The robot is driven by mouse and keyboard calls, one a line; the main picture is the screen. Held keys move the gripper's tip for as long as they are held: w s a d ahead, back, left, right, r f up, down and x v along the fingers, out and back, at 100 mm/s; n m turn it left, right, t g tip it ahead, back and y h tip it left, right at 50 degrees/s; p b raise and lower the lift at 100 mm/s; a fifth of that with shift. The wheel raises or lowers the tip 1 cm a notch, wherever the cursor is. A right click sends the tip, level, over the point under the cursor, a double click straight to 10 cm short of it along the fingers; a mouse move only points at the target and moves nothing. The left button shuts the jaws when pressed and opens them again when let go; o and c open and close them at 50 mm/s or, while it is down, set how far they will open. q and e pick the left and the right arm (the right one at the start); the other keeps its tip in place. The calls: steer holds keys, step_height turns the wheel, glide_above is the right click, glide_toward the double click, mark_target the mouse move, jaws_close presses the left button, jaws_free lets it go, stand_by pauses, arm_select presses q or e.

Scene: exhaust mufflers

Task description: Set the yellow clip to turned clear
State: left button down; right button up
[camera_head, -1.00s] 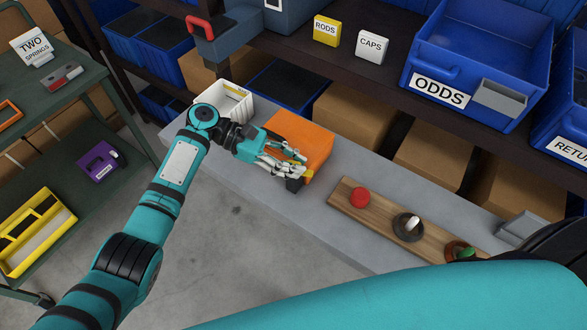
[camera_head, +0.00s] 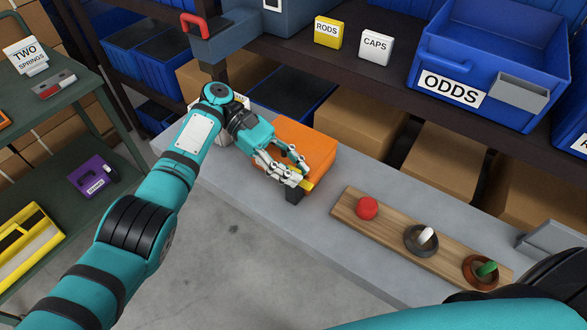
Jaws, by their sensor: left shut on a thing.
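The yellow clip (camera_head: 306,185) shows as a small yellow piece at the front edge of an orange block (camera_head: 310,145) on the grey bench. My left gripper (camera_head: 298,172) is shut on the yellow clip, and its fingers cover much of it. A dark block (camera_head: 293,196) sits just below the clip at the bench's front edge. The clip's exact angle is hard to tell behind the fingers. My right gripper is not in view; only part of my right arm shows at the lower right.
A wooden board (camera_head: 390,230) to the right carries a red knob (camera_head: 366,208), a grey knob with a white lever (camera_head: 421,239) and a brown one with a green lever (camera_head: 481,271). A blue ODDS bin (camera_head: 430,60) stands on the shelf above. Bare bench lies left of the clip.

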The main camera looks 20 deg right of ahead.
arm_select(q)
steer(key=shift+f, duration=0.1)
steer(key=c, duration=1.2)
jaws_free()
steer(key=shift+c, duration=0.2)
step_height(320, 180, up, 10)
